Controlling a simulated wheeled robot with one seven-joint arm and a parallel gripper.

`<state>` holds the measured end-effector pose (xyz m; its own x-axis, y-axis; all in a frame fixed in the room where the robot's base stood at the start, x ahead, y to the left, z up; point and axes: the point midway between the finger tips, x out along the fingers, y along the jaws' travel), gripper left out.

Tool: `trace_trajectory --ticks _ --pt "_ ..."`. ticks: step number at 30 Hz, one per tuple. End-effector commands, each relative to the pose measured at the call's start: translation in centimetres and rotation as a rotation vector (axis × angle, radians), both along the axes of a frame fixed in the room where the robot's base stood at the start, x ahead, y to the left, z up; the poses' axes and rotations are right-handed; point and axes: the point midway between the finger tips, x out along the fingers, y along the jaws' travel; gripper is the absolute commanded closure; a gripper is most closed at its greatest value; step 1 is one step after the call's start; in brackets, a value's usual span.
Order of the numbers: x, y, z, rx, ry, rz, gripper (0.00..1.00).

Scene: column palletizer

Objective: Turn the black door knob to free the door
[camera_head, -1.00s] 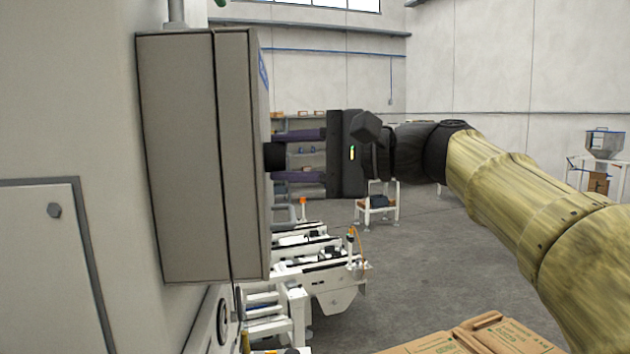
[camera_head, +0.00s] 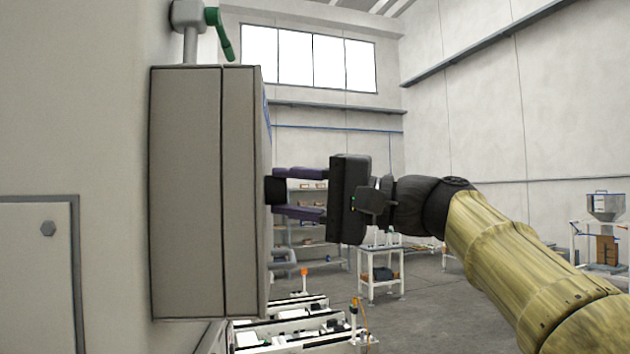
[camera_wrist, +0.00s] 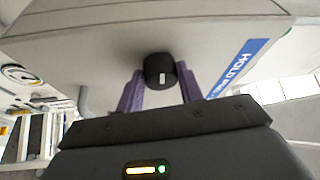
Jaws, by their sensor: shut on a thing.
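The black door knob (camera_head: 273,190) sticks out from the right-hand face of a grey cabinet (camera_head: 187,190). My gripper (camera_head: 281,192) is shut on the knob, with its purple fingers on either side. In the wrist view, the knob (camera_wrist: 159,68) sits between my gripper's fingertips (camera_wrist: 161,77) and shows a short white mark on its front. The cabinet door (camera_wrist: 95,45) looks flush, with no visible gap. The knob's base and the latch behind the door are hidden.
A blue label reading HOLD (camera_wrist: 240,66) is beside the knob. A grey pull handle (camera_head: 284,258) is below it on the door. A green lever (camera_head: 219,34) rises above the cabinet. White machinery (camera_head: 290,325) is below; open floor lies right.

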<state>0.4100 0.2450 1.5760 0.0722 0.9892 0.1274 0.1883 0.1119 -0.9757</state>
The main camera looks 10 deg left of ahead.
Motion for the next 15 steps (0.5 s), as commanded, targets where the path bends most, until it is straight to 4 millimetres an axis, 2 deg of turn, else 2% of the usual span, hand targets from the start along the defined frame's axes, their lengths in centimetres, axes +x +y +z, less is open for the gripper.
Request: trace_trajectory --ticks 4,5,8,15 --pt "-0.15 0.07 -0.21 -0.006 -0.001 0.007 0.86" --pt "-0.16 0.07 -0.20 -0.006 -0.001 0.007 0.61" --pt "-0.15 0.07 -0.14 -0.004 -0.001 0.006 0.42" --pt "-0.10 0.07 -0.04 -0.002 0.000 0.005 0.41"
